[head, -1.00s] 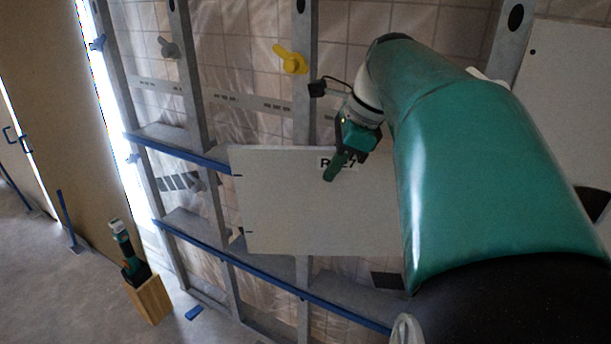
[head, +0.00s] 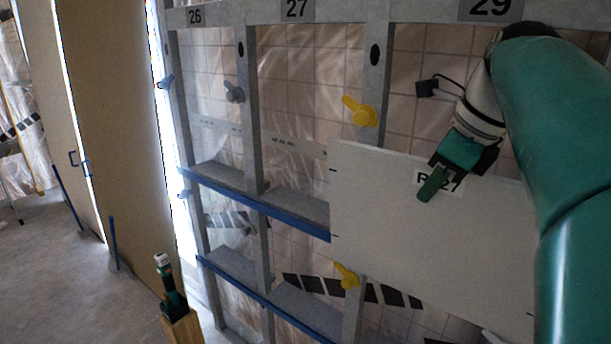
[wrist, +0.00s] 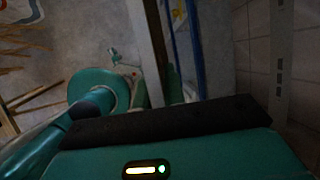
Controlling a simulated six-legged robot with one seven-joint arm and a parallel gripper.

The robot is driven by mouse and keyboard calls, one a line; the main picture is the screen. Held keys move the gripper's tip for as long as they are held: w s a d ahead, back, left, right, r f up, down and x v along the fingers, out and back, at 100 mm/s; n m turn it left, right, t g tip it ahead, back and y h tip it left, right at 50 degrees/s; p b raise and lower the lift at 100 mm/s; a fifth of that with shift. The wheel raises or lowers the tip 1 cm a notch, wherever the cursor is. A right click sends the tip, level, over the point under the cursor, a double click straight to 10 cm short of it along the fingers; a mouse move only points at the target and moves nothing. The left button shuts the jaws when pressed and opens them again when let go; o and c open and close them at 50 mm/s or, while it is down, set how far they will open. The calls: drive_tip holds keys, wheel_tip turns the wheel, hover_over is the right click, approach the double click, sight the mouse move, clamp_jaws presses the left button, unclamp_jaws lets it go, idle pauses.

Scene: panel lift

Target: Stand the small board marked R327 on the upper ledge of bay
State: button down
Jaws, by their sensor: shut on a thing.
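The board (head: 410,225) is a pale flat panel with a label partly covered by my gripper; an R and 27 show. My gripper (head: 432,188) is shut on the board at its upper edge, with one green finger across the label. The board hangs roughly upright, slightly tilted, in front of the wall frame, right of the bay marked 27. The upper ledge (head: 255,203) is grey with a blue front lip and runs behind the board's left edge. In the wrist view the board cannot be made out clearly.
Number plates 26 (head: 195,16), 27 (head: 296,9) and 29 (head: 491,8) mark the header. A yellow clamp (head: 360,111) is above the board, another yellow clamp (head: 347,276) below it. A grey clamp (head: 234,91) is on a post. A lower blue-lipped ledge (head: 262,300) runs beneath.

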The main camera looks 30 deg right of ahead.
drive_tip(key=shift+s+d, duration=0.2)
drive_tip(key=shift+d, duration=0.25)
drive_tip(key=w+d+f, duration=0.1)
drive_tip(key=w+d, duration=0.3)
drive_tip(key=d, duration=0.6)
drive_tip(key=shift+w+d+f, duration=0.25)
drive_tip(key=shift+w+f, duration=0.1)
drive_tip(key=shift+w, duration=0.05)
drive_tip(key=shift+w+d+r+y, duration=0.1)
drive_tip(key=shift+w+d+y, duration=0.15)
drive_tip(key=shift+d, duration=0.3)
drive_tip(key=shift+w+d+r+y, duration=0.1)
drive_tip(key=shift+w+d+y, duration=0.1)
drive_tip(key=shift+d, duration=0.3)
drive_tip(key=shift+w+d+y, duration=0.2)
drive_tip(key=shift+d+y, duration=0.05)
drive_tip(key=shift+d, duration=0.3)
idle(0.5)
drive_tip(key=shift+w+f, duration=0.1)
drive_tip(key=shift+f, duration=1.35)
idle(2.6)
